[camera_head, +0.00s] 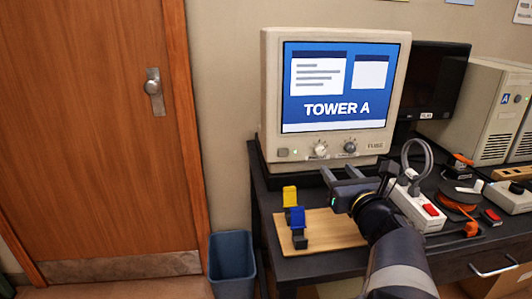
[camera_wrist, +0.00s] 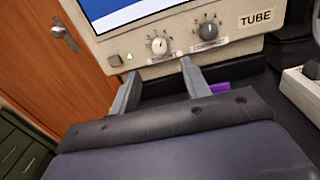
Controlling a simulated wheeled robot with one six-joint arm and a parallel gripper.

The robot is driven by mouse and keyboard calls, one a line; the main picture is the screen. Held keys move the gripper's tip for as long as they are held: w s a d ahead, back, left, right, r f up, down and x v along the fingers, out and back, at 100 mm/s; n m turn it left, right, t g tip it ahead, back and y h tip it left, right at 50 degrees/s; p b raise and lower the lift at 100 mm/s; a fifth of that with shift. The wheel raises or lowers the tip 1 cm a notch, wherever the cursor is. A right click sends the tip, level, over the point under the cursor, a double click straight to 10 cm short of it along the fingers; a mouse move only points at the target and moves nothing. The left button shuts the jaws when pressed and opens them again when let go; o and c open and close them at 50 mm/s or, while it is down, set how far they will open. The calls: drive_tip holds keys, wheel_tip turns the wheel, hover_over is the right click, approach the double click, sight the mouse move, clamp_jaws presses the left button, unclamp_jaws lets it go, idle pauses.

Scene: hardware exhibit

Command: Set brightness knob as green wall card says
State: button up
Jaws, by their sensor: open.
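The cream CRT monitor (camera_head: 271,95) stands on the dark desk, its screen reading TOWER A. Two knobs sit on its lower front: a pale left knob (camera_head: 320,149) and a grey right knob (camera_head: 350,147). In the wrist view the pale knob (camera_wrist: 159,46) and the grey knob (camera_wrist: 208,30) have small labels beneath; the right one seems to read CONTRAST, the left is too blurred. My gripper (camera_head: 339,172) is open and empty just below the knobs; its fingertips (camera_wrist: 160,70) appear below and either side of the pale knob, apart from it. No green card is visible.
A wooden board (camera_head: 338,232) with yellow (camera_head: 290,196) and blue (camera_head: 297,217) pieces lies in front of the monitor. A white power strip (camera_head: 414,207) is right of my gripper. A black monitor (camera_head: 440,80) and beige computer (camera_head: 468,110) stand right. A bin (camera_head: 232,262) is left.

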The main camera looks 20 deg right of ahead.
sight(321, 152)
drive_tip(key=b+x, duration=0.1)
drive_tip(key=x, duration=0.7)
drive_tip(key=shift+w, duration=0.35)
drive_tip(key=shift+c, duration=0.5)
clamp_jaws()
